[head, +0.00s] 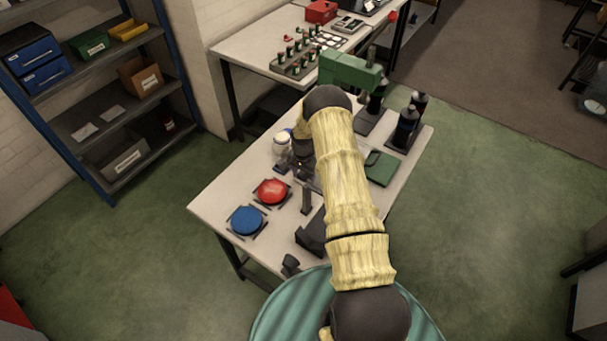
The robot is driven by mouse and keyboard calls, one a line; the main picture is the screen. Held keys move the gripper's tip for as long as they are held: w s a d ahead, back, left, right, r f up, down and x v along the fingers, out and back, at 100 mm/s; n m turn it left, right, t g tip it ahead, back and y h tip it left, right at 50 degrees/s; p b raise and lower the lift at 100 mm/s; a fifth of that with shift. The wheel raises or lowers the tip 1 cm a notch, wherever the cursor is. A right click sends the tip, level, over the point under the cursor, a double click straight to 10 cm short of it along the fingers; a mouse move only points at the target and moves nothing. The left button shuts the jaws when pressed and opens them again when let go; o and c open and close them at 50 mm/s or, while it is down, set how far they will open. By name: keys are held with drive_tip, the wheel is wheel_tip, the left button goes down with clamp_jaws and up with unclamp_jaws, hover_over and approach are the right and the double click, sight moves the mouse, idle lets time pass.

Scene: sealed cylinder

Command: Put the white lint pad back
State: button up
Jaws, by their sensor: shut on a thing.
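The white lint pad (282,141) shows as a small whitish rounded thing at the left edge of the table, just left of my gripper (297,160). My gripper points down over the table and is shut on what looks like this pad. My arm and wrist hide most of the fingers, and the grip itself is too small to make out. A blue pad (246,221) and a red pad (271,191) lie flat in dark cradles in a row in front. A dark holder piece (282,168) shows just below the white pad; whether they touch is unclear.
The work table (215,200) also carries a green flat box (381,168), dark bottles (406,126) on a tray and a green machine (350,72). Dark blocks (312,232) stand near the front. A shelf (110,100) stands at left.

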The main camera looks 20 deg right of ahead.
sight(303, 175)
drive_tip(key=shift+f, duration=0.2)
drive_tip(key=o, duration=0.9)
drive_tip(key=shift+o, duration=0.2)
drive_tip(key=shift+r, duration=0.15)
wheel_tip(303, 175, up, 12)
drive_tip(key=b, duration=0.3)
drive_tip(key=shift+r, duration=0.15)
